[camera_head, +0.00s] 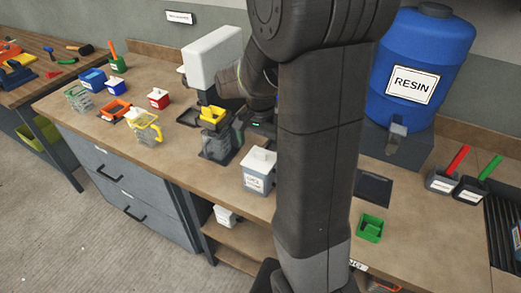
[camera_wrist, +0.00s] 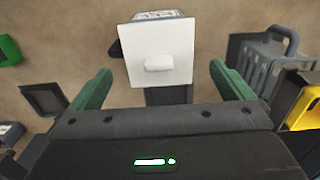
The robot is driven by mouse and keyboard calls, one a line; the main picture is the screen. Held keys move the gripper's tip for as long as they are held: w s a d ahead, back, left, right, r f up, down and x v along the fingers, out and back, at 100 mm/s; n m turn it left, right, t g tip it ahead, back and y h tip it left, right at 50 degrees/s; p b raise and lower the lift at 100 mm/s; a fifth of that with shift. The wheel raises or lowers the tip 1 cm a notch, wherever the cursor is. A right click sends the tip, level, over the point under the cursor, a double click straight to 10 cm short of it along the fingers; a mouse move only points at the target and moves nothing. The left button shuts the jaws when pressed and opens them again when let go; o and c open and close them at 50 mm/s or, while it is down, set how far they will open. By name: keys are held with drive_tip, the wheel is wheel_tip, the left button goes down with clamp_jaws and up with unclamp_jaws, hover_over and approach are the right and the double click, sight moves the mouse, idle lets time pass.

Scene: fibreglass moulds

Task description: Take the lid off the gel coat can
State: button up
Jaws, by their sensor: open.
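The gel coat can (camera_head: 256,183) is a grey-white can with a printed label, standing upright on the bench just left of my arm. Its square white lid (camera_head: 262,159) with a small knob sits on top. In the wrist view the lid (camera_wrist: 160,38) fills the upper middle, with its pale knob (camera_wrist: 159,63) near the centre. My gripper (camera_wrist: 160,72) is open, its two green fingers wide apart on either side below the lid. The knob lies roughly midway between them, and nothing is held. In the head view my arm hides the fingertips.
A white-headed stand (camera_head: 213,58) with a yellow-topped grey container (camera_head: 214,125) stands left of the can. A blue resin drum (camera_head: 418,60) is at the back right. A green tray (camera_head: 370,228) lies right of my arm. Several small containers stand at the bench's left.

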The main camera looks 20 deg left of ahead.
sight(260, 153)
drive_tip(key=shift+s+f, duration=0.15)
drive_tip(key=shift+f, duration=1.4)
drive_tip(key=c, duration=0.9)
drive_tip(key=shift+r, duration=0.1)
drive_tip(key=shift+c, duration=0.2)
drive_tip(key=shift+r+p, duration=0.2)
drive_tip(key=shift+p, duration=0.1)
drive_tip(key=shift+r+p, duration=1.7)
drive_tip(key=shift+r, duration=0.55)
